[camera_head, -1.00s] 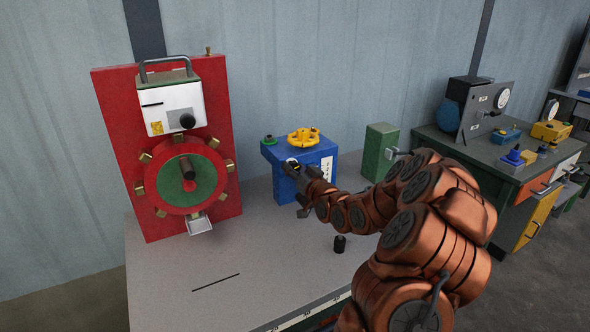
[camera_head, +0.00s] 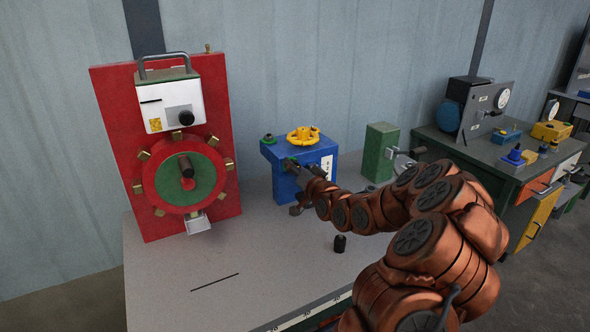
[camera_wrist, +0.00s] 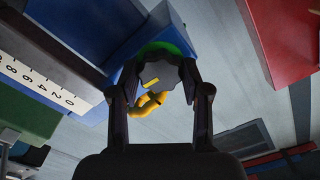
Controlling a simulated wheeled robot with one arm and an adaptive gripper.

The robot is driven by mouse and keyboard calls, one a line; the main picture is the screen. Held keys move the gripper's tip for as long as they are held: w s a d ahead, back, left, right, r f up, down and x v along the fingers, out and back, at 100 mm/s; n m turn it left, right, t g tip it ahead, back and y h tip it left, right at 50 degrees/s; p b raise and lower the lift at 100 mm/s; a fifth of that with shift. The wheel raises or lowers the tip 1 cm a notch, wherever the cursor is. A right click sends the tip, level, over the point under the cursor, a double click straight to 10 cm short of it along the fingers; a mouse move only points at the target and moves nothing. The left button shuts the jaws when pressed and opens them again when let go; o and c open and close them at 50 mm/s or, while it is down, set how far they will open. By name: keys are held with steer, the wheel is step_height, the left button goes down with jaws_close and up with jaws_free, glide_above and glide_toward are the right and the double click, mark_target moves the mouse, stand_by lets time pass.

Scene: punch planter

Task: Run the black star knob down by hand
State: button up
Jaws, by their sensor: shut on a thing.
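A dark star knob (camera_wrist: 167,72) with a yellow mark on its face sits between my fingers in the wrist view. A green ring shows behind it, at the blue box (camera_wrist: 100,25). My gripper (camera_wrist: 161,80) is shut on the knob, one finger on each side. In the head view my gripper (camera_head: 294,165) is at the front left of the blue box (camera_head: 313,157), and it hides most of the knob. A yellow handwheel (camera_head: 303,136) and a green-based small knob (camera_head: 268,139) are on top of the box.
A red panel (camera_head: 110,120) with a green-and-red wheel stands to the left. A green block (camera_head: 379,150) stands right of the blue box. The bench's front left is clear apart from a dark slot.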

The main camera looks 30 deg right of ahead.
steer(key=o, duration=1.1)
steer(key=shift+o, duration=0.2)
steer(key=s, duration=0.7)
steer(key=shift+s+a, duration=0.25)
steer(key=shift+a, duration=0.1)
steer(key=shift+r, duration=0.1)
step_height(320, 180, up, 10)
